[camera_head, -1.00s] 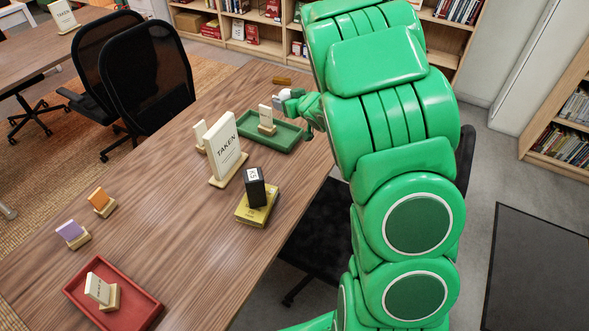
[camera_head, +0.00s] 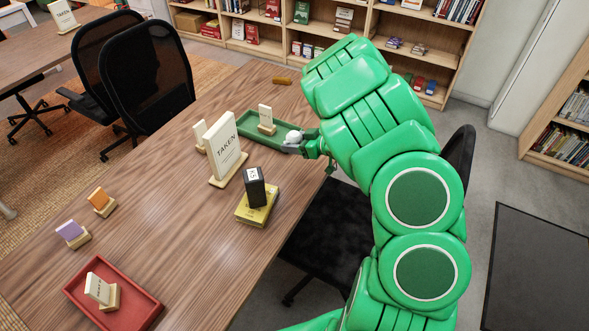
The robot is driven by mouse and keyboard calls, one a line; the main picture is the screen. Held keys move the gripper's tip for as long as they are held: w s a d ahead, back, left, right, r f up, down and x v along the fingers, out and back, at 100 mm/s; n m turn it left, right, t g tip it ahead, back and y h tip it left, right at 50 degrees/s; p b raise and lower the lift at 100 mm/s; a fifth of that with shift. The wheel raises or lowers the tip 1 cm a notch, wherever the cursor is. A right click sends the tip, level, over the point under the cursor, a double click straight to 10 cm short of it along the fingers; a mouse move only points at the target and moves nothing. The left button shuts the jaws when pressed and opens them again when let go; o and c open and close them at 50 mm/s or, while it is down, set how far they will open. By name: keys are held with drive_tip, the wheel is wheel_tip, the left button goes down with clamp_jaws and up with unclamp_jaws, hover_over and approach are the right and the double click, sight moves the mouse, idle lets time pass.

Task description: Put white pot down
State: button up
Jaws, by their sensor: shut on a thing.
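The white pot (camera_head: 293,136) is a small white rounded thing at the right end of the green tray (camera_head: 246,113) on the wooden table. My gripper (camera_head: 292,148) reaches in from the right and is shut on the pot. The grey jaws are small in view and hide part of the pot. I cannot tell whether the pot touches the tray floor or hangs just above it. A white card on a wooden stand (camera_head: 265,116) stands in the tray, left of the pot.
A white "TAKEN" sign (camera_head: 225,143) stands left of the tray. A black block (camera_head: 254,186) sits on a yellow book (camera_head: 258,213). A red tray (camera_head: 138,298) with a card, plus orange (camera_head: 99,196) and purple (camera_head: 70,230) cards, are nearer. The wooden table's (camera_head: 185,240) middle is clear.

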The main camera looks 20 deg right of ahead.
sight(295, 169)
drive_tip(key=shift+f, duration=4.75)
drive_tip(key=shift+f, duration=0.25)
drive_tip(key=o, duration=1.1)
drive_tip(key=v, duration=0.6)
drive_tip(key=shift+w+d+f, duration=0.1)
drive_tip(key=shift+d+f, duration=0.15)
drive_tip(key=shift+d, duration=0.2)
drive_tip(key=shift+v, duration=0.8)
